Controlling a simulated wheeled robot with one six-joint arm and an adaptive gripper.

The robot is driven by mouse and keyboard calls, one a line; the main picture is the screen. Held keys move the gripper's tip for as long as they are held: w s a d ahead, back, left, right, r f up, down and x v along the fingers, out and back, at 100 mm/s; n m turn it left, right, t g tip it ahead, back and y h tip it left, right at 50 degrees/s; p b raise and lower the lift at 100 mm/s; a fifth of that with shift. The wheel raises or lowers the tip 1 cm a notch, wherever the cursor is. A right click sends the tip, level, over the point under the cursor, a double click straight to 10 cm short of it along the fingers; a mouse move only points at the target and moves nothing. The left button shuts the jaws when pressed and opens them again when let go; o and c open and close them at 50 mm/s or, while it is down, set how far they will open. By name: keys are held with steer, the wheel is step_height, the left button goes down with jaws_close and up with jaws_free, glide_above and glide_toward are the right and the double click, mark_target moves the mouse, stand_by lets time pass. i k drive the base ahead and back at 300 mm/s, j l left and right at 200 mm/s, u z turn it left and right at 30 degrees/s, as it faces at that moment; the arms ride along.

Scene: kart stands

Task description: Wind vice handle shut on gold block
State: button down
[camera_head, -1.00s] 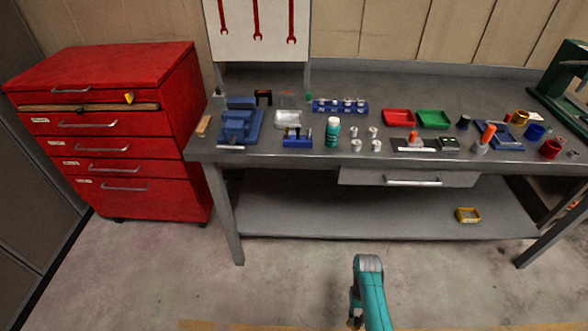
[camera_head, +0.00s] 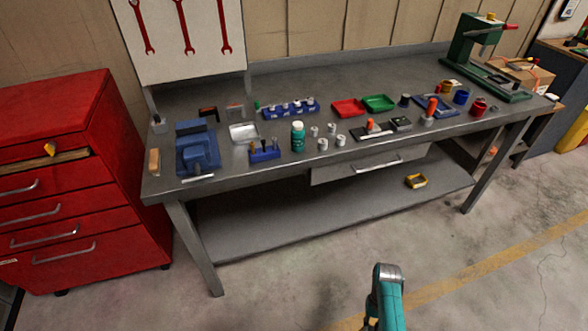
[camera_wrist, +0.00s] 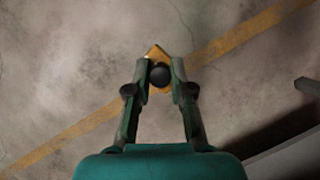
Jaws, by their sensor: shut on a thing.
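The blue vice (camera_head: 197,150) stands at the left end of the grey workbench. A pale bar (camera_head: 198,177), which looks like its handle, lies across its front; I cannot tell the jaw gap. My gripper (camera_wrist: 159,66) is shut on a gold block (camera_wrist: 153,53), above the concrete floor and away from the bench. A dark round shape partly covers the block between the fingers. In the head view only my teal arm shows, at the bottom; the fingers and block are hidden there.
The workbench (camera_head: 235,183) carries trays, bottles and several small parts. A red drawer cabinet (camera_head: 125,185) stands left of it, its top drawer partly open. The floor in front is clear.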

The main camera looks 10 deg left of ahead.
mark_target(197, 176)
steer(key=k+j, duration=0.15)
steer(key=j, duration=0.25)
steer(key=k+j+z, duration=0.1)
steer(key=j, duration=0.3)
steer(key=k+j, duration=0.15)
steer(key=j, duration=0.25)
steer(key=k+j, duration=0.15)
steer(key=j, duration=0.25)
steer(key=k+j+z, duration=0.1)
steer(key=j, duration=0.3)
